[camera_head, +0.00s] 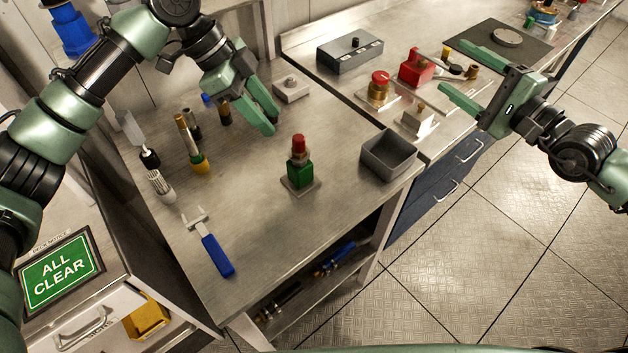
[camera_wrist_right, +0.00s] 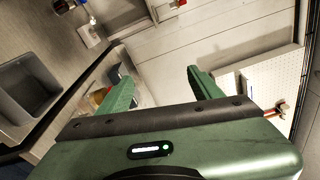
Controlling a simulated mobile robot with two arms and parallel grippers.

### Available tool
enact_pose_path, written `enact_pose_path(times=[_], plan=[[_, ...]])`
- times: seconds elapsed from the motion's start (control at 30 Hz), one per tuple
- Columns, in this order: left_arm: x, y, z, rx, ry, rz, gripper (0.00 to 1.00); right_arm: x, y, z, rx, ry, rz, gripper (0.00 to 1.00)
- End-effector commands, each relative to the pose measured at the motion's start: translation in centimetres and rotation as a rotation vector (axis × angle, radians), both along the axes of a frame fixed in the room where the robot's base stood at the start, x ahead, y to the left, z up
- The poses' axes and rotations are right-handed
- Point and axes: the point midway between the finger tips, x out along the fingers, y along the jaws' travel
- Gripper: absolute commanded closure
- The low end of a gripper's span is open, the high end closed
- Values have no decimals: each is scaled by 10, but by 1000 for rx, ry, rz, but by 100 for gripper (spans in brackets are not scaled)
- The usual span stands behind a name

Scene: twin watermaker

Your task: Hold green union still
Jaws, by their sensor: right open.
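The green union (camera_head: 300,174) is a green block with a red top, upright on a small plate on the steel bench. My left gripper (camera_head: 272,123) is above the bench, behind and to the left of the union, pointing down towards it. Its fingers look slightly apart with nothing between them, and they do not touch the union. My right gripper (camera_head: 452,66) is open and empty, above the right-hand bench and far from the union. Its two spread green fingers also show in the right wrist view (camera_wrist_right: 163,85), which does not show the union.
A grey open bin (camera_head: 366,165) stands right of the union. Bottles and cylindrical parts (camera_head: 190,145) stand at left. A red valve block (camera_head: 416,68) and brass fitting (camera_head: 379,88) stand on the right bench. The bench before the union is clear.

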Motion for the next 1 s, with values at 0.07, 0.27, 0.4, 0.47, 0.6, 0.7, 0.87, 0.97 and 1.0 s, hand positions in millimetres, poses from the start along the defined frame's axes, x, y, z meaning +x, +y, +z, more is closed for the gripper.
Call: enact_pose_path(times=[0.07,0.27,0.4,0.47,0.6,0.7,0.87,0.97,1.0], plan=[[0,0,0,0,0,0,64,-1,5,-16,50,28,-1,35],[0,0,0,0,0,0,64,-5,22,-54,165,101,-1,35],[0,0,0,0,0,0,64,-11,42,-86,266,166,5,35],[0,0,0,0,0,0,64,-15,55,-103,323,201,7,35],[0,0,0,0,0,0,64,-31,101,-147,496,309,23,35],[0,0,0,0,0,0,64,-46,144,-174,640,392,40,35],[0,0,0,0,0,0,64,-67,211,-195,843,505,74,35],[0,0,0,0,0,0,64,-66,237,-208,989,604,73,35],[0,0,0,0,0,0,64,-67,246,-210,1033,634,75,35]])
